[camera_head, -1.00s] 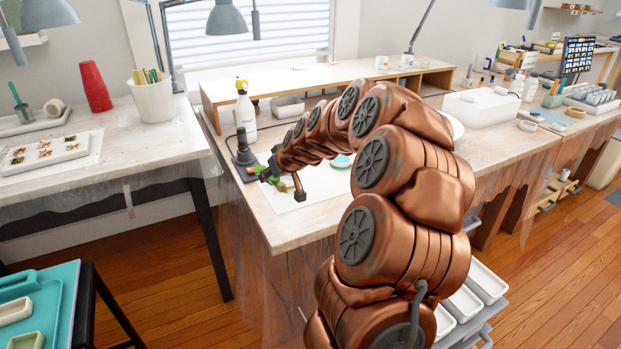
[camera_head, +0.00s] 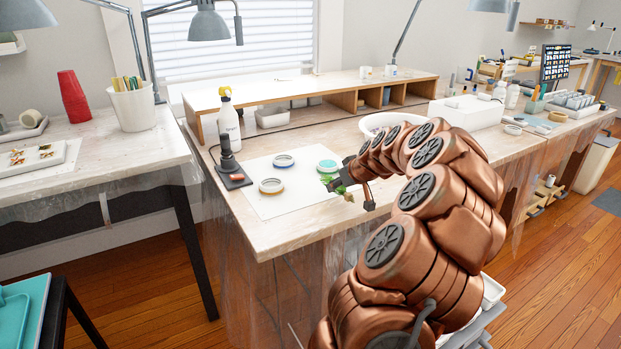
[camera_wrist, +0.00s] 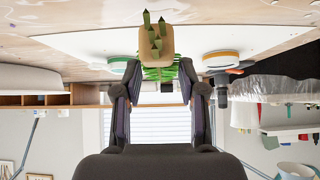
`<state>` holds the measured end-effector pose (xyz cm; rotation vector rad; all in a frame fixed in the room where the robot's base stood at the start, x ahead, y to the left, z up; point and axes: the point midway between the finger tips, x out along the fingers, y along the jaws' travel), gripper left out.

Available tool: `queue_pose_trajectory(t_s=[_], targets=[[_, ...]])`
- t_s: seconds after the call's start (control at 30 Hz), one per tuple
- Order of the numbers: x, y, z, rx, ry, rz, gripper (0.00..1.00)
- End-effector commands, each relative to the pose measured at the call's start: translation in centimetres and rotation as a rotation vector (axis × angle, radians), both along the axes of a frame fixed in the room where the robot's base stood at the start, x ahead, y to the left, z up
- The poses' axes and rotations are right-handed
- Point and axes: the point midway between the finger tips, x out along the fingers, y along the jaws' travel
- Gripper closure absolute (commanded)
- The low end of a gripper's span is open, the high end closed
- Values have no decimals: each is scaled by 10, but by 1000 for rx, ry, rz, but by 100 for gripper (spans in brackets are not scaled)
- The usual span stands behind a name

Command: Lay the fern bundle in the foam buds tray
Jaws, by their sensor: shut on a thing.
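The fern bundle, green fronds with a tan wrap, shows in the wrist view (camera_wrist: 156,45) at the top centre. My gripper (camera_wrist: 158,82) is shut on it. In the head view my gripper (camera_head: 344,184) holds the bundle (camera_head: 335,183) above the front of the middle bench, at the right edge of a white sheet; most of the bundle is small there. I cannot tell which tray is the foam buds tray. A white tray (camera_head: 62,150) with small coloured pieces lies on the left table, cut by the picture's edge.
Round moulds (camera_head: 271,186) and a dark stand (camera_head: 230,168) sit on the white sheet (camera_head: 262,207) and beside it. A spray bottle (camera_head: 229,118) stands behind. A teal tray (camera_head: 20,310) is at lower left. A floor gap separates the left table from the bench.

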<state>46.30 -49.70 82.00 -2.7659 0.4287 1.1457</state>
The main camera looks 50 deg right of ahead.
Motion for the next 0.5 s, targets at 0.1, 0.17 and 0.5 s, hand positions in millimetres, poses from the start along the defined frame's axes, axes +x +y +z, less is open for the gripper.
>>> queue_pose_trajectory(t_s=[0.1,0.17,0.5], targets=[[20,-7,-2,1,2,3,90],[29,-11,-3,0,2,2,90],[75,-31,-8,1,0,1,90]])
